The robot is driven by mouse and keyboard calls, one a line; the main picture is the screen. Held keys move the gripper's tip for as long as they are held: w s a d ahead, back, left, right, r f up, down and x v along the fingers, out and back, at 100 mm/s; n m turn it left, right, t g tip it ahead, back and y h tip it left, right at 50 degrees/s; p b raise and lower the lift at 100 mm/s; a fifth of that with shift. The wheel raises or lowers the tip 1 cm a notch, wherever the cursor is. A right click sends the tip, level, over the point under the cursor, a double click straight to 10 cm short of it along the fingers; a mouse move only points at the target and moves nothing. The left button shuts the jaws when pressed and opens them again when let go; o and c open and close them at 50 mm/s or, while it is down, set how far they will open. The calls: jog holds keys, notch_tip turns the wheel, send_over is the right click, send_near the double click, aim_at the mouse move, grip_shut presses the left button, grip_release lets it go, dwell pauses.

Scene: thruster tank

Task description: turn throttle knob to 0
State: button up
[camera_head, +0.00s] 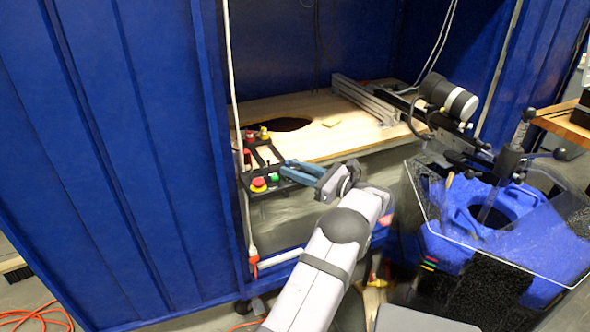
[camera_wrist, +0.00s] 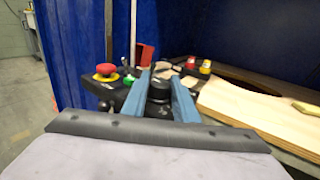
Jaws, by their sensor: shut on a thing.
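The throttle knob (camera_wrist: 159,91) is a black round knob on a black control panel (camera_wrist: 96,90). In the wrist view my gripper (camera_wrist: 158,80) has its two blue fingers on either side of the knob, shut on it. In the head view my gripper (camera_head: 285,168) reaches left to the panel at the table's front left edge. The knob is hidden there behind the fingers. I cannot read the knob's marking or pointer.
A red emergency button (camera_wrist: 105,70) and a green button (camera_wrist: 129,80) sit left of the knob. Red and yellow buttons (camera_wrist: 205,67) stand behind it. A wooden tabletop (camera_head: 365,130) with a dark hole lies behind. A blue wall (camera_head: 130,150) stands at left.

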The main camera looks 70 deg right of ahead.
jog(key=shift+n+y, duration=0.4)
jog(key=shift+y, duration=0.2)
jog(key=o, duration=1.1)
jog(key=shift+c, duration=0.2)
jog(key=shift+r+m+h, duration=0.1)
jog(key=shift+m+h, duration=0.3)
jog(key=shift+h, duration=0.2)
jog(key=shift+m+h, duration=0.4)
jog(key=shift+h, duration=0.2)
